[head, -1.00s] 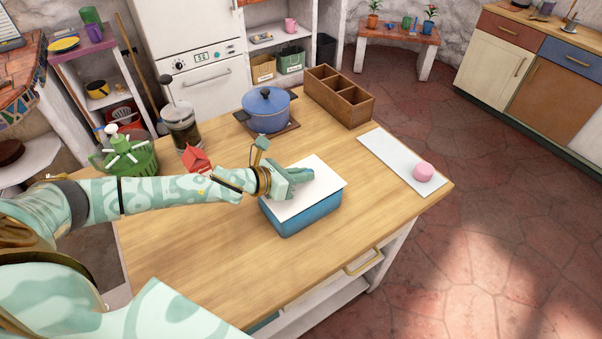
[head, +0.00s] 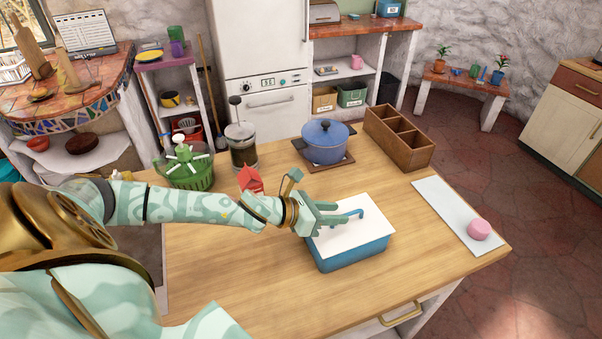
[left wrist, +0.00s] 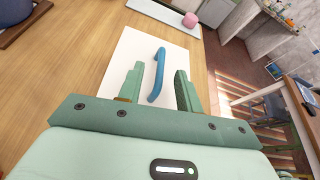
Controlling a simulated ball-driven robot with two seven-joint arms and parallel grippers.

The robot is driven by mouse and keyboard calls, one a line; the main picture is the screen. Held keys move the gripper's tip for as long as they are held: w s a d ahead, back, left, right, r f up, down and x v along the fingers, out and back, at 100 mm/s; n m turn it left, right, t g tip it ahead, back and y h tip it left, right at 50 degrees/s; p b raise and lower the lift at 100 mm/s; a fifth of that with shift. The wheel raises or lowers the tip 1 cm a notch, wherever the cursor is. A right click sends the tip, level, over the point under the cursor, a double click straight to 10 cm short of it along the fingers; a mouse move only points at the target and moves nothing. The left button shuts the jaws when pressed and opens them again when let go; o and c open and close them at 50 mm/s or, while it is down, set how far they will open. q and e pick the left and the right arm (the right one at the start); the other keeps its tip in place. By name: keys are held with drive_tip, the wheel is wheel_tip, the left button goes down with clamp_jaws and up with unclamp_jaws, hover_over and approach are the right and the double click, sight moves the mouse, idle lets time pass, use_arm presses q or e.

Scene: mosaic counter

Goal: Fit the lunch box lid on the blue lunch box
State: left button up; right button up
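The blue lunch box (head: 352,257) stands on the wooden counter. The white lid (head: 372,235) lies over its top, with edges roughly in line with the box; I cannot tell if it is fully seated. The lid's blue handle (head: 347,216) stands up on it. My left gripper (head: 330,213) is just left of the handle, above the lid. In the left wrist view its fingers (left wrist: 159,88) are apart, with the near end of the handle (left wrist: 158,75) showing between them, not gripped. The white lid (left wrist: 130,55) fills the middle there. My right gripper is not in view.
A blue pot (head: 325,142) on a trivet and a wooden divided box (head: 400,138) stand behind. A red carton (head: 250,181), a French press (head: 242,148) and a green colander-like container (head: 186,166) are behind my left arm. A white board (head: 445,207) with a pink item (head: 479,230) lies right.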

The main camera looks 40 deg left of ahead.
use_arm(q)
drive_tip(key=v, duration=1.1)
drive_tip(key=shift+p, duration=0.45)
